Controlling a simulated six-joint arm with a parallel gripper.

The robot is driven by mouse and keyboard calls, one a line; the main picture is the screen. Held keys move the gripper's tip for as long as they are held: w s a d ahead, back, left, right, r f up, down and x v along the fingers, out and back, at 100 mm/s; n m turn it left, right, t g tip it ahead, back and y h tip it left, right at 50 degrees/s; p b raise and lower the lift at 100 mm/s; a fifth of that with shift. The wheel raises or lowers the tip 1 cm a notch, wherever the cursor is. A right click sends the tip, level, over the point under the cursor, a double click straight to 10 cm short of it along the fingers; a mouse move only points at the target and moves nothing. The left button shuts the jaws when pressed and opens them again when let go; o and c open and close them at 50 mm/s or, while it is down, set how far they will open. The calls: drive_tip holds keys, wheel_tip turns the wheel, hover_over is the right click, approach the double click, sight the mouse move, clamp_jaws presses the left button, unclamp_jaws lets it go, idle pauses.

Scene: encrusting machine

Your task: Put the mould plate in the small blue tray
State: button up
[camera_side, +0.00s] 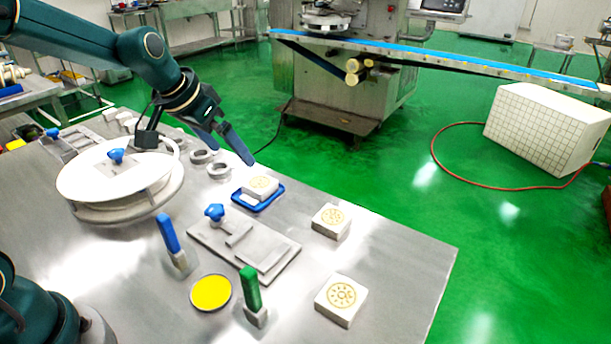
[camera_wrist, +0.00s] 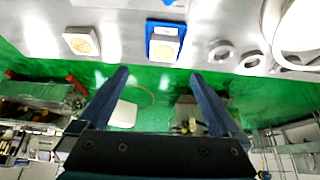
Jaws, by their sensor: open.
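A white block-shaped mould plate with a tan round pattern (camera_side: 262,187) sits inside the small blue tray (camera_side: 258,208) in the side view. In the wrist view the tray (camera_wrist: 149,40) is at the top centre with the plate (camera_wrist: 164,49) in it. Two similar patterned plates stand on the bare table, one right of the tray (camera_side: 331,220) and one near the front right edge (camera_side: 341,299). My gripper (camera_side: 232,152) is open and empty, above and behind the tray and apart from it. In the wrist view its fingers (camera_wrist: 159,76) are spread wide with nothing between them.
Metal rings (camera_side: 218,170) lie left of the tray. A flat metal fixture with a blue knob (camera_side: 245,246), a blue-handled tool (camera_side: 169,235), a green-handled tool (camera_side: 250,290) and a yellow dish (camera_side: 211,292) stand in front. A large round lidded drum (camera_side: 120,175) is at left.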

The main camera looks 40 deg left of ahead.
drive_tip(key=s+d+r, duration=0.1)
drive_tip(key=s+d, duration=0.2)
drive_tip(key=s, duration=0.7)
drive_tip(key=s+d+r, duration=0.1)
drive_tip(key=s+d, duration=0.2)
drive_tip(key=s, duration=0.7)
drive_tip(key=shift+s+r, duration=0.3)
drive_tip(key=shift+d, duration=0.1)
